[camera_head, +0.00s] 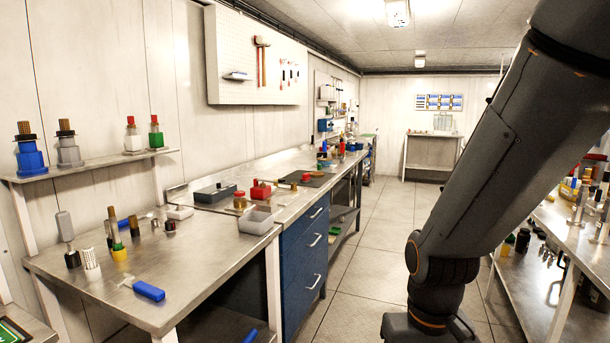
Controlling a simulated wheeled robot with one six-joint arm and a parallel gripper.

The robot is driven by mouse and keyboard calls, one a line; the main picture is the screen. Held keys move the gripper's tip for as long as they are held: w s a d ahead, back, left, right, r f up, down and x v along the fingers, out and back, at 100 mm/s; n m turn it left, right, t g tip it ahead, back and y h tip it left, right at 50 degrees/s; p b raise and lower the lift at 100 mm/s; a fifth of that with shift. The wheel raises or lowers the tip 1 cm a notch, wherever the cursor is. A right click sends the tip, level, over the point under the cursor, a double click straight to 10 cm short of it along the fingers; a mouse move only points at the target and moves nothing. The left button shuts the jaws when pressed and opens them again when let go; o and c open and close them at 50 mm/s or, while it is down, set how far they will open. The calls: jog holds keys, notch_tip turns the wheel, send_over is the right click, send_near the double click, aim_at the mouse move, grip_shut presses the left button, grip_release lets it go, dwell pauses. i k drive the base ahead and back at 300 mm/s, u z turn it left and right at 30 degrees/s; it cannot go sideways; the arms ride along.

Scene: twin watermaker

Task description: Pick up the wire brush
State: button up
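I cannot pick out the wire brush with certainty. A blue-handled tool (148,291) with a thin grey end lies flat near the front edge of the near metal bench (190,290). It may be the brush, but its bristles are too small to make out. My arm crosses the right side of the view, and its lower end is near the bottom edge. My gripper is out of view.
A wall shelf (95,164) holds several bottle-like parts. Blue drawers (304,256) adjoin the bench. The tiled floor (366,235) ahead is clear.

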aim_at(306, 178)
jog(key=i, duration=1.2)
jog(key=z, duration=0.35)
jog(key=i, duration=0.9)
jog(key=z, duration=0.85)
jog(key=i, duration=1.3)
jog(key=u, duration=0.95)
jog(key=i, duration=1.05)
jog(key=u, duration=0.8)
